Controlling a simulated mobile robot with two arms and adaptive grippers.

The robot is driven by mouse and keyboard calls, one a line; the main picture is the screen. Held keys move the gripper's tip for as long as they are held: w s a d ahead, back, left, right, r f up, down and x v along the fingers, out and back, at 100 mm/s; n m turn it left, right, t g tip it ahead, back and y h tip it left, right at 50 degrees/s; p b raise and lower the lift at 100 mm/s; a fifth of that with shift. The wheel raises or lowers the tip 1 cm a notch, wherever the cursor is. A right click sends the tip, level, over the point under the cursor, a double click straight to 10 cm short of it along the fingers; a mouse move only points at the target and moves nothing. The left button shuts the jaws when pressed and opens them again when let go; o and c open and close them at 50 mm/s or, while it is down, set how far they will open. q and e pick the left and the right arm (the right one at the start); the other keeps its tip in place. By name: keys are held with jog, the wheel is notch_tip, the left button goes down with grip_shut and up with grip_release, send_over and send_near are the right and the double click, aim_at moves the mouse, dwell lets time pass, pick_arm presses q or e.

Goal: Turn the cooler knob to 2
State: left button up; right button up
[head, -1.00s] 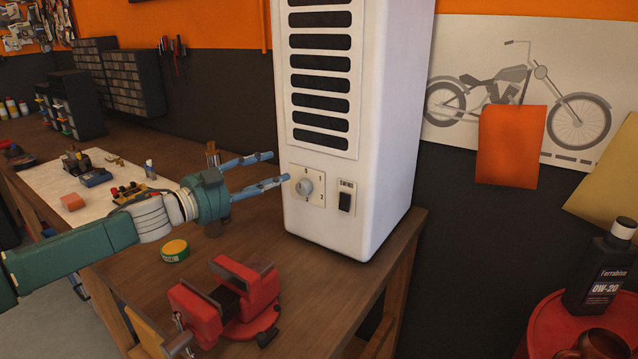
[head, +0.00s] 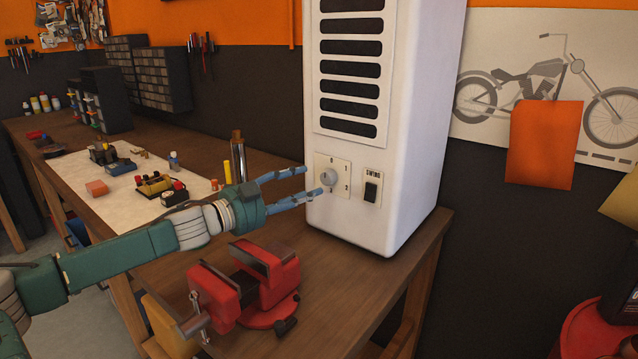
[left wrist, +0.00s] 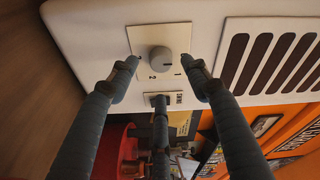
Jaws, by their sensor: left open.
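The white cooler (head: 400,170) stands on the wooden bench, with dark vent slots on its front. Its round grey knob (head: 328,177) sits on a cream plate (head: 345,185) with numbers around it. My left gripper (head: 314,182) is open, its blue fingers reaching in from the left close to the knob. In the left wrist view the knob (left wrist: 162,58) lies between and just beyond the spread fingertips (left wrist: 162,62), with a 1 and a 2 readable on the plate. I cannot tell whether any finger touches the knob. My right gripper is not in view.
A black swing switch (head: 371,192) is right of the knob plate. A red vise (head: 255,285) stands on the bench (head: 370,290) below my left arm. Small tools and bottles lie on a pale mat (head: 120,190) behind the arm.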

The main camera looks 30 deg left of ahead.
aim_at(324, 179)
pick_arm(q)
jog(key=shift+w+d+r+p, duration=0.1)
jog(key=shift+w+r+p, duration=0.2)
jog(key=shift+w+p, duration=0.5)
jog(key=shift+w+d+p, duration=0.35)
jog(key=shift+w+p, duration=0.05)
jog(key=shift+w, duration=0.2)
jog(key=shift+w+p, duration=0.3)
jog(key=shift+w, duration=0.05)
jog(key=shift+p+x, duration=0.45)
jog(key=shift+x, duration=0.4)
jog(key=shift+d+f, duration=0.1)
jog(key=shift+f, duration=0.15)
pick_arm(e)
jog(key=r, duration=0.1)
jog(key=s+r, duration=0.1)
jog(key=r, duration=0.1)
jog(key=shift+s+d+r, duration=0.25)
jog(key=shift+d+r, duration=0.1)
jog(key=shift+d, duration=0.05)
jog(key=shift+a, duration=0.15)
pick_arm(q)
jog(key=c, duration=1.1)
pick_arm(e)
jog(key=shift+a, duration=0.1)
